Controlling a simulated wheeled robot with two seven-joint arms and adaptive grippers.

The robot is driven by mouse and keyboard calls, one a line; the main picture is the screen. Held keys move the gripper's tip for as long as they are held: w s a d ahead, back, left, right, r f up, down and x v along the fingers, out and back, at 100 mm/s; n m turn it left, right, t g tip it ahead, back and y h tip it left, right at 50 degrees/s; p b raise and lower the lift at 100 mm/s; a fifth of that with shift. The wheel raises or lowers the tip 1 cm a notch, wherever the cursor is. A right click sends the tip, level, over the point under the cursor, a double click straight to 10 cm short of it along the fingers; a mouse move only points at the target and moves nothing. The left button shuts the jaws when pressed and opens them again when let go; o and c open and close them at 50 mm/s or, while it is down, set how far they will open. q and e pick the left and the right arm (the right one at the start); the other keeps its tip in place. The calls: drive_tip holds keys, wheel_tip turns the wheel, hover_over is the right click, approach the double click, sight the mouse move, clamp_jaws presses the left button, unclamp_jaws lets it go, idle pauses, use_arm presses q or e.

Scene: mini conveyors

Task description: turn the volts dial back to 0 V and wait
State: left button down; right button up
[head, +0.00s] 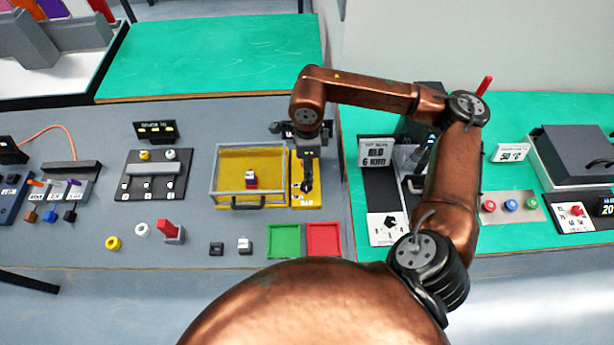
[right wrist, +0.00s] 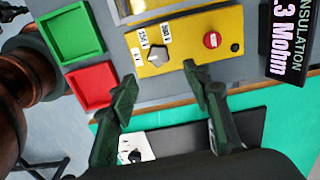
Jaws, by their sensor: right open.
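The yellow panel (right wrist: 185,33) carries a dark knob (right wrist: 152,57), apparently the volts dial, with small white labels beside it that I cannot read surely. A red round button (right wrist: 212,40) is on the same panel. My right gripper (right wrist: 160,77) is open, its fingers apart and empty, short of the knob in the wrist view. In the head view my right gripper (head: 307,186) is over the yellow panel (head: 308,202) and hides much of it. The knob's setting is unclear. My left gripper is out of view.
A black display reading "INSULATION" and ".3 Mohm" (right wrist: 287,38) stands beside the panel. Green (head: 282,240) and red (head: 323,240) trays lie in front. Another dial panel (head: 387,226) is to the right.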

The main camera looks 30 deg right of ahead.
drive_tip(key=shift+r, duration=1.7)
drive_tip(key=shift+a, duration=0.1)
